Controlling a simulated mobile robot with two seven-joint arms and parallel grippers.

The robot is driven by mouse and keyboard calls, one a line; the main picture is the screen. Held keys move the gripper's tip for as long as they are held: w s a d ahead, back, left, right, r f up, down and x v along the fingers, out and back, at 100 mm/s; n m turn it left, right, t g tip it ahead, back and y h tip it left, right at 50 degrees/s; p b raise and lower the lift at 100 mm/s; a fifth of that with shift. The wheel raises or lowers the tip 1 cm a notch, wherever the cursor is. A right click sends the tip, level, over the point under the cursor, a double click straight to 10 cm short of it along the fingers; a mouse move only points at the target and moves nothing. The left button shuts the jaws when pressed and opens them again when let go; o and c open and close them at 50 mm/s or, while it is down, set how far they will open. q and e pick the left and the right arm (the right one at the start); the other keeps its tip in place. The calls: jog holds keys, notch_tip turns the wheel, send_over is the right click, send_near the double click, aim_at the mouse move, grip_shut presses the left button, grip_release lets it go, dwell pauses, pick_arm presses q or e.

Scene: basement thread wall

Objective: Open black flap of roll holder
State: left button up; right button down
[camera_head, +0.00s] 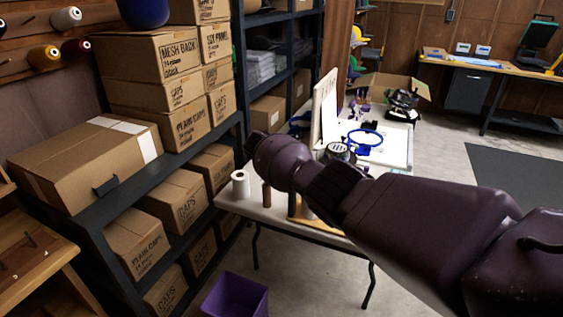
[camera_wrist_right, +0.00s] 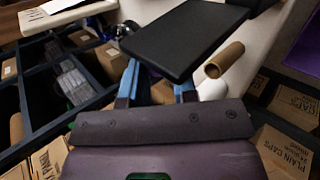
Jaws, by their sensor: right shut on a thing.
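The black flap (camera_wrist_right: 185,38) is a flat dark panel in the upper middle of the right wrist view. My right gripper (camera_wrist_right: 158,75) has its two blue fingers at the flap's near edge and is shut on it. The contact itself is partly hidden under the panel. In the head view my right arm reaches in from the right across the white table, and it hides the gripper and the flap. The rest of the roll holder is not clearly seen. My left gripper is in neither view.
A shelf (camera_head: 98,218) with cardboard boxes stands left. A purple bin (camera_head: 235,297) is on the floor. A blue hoop (camera_head: 365,138) lies farther back.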

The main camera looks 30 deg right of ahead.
jog(key=c, duration=0.9)
grip_release()
jog(key=shift+c, duration=0.2)
jog(key=p+v, duration=0.6)
jog(key=v, duration=0.4)
jog(key=shift+s+a+r, duration=0.15)
jog(key=shift+a+r, duration=0.05)
jog(key=shift+r, duration=0.1)
